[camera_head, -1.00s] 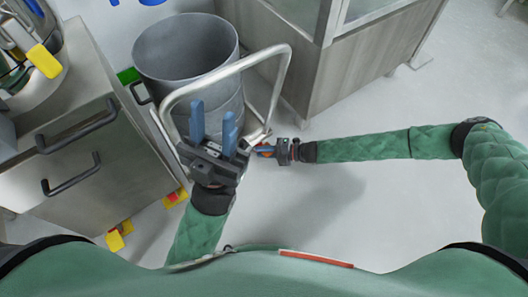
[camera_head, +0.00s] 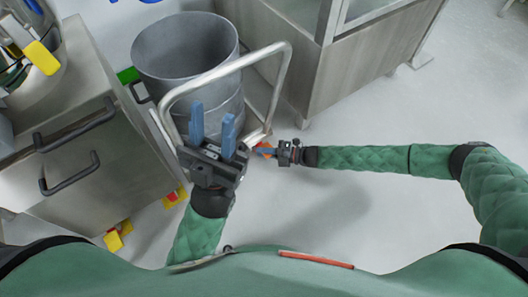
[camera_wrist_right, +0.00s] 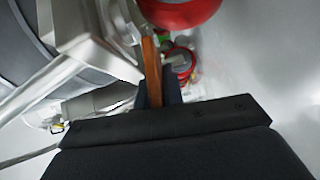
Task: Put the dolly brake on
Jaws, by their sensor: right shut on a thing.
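The dolly shows in the head view by its bent metal tube handle (camera_head: 225,70), with a large grey drum (camera_head: 187,75) standing behind it. My right gripper (camera_head: 266,151) reaches in from the right, low beside the dolly's right corner. In the right wrist view it is shut on an orange lever (camera_wrist_right: 151,65), probably the brake lever. A red wheel part (camera_wrist_right: 180,11) is just beyond the lever. My left gripper (camera_head: 212,125) is open and empty, its blue fingers pointing up in front of the handle. It hides part of the dolly's lower front.
A steel cabinet (camera_head: 75,160) with black handles stands at the left. Yellow and red casters (camera_head: 118,236) show at its base. A grey-panelled enclosure (camera_head: 345,60) stands behind at the right. The floor (camera_head: 330,215) in front and to the right is clear.

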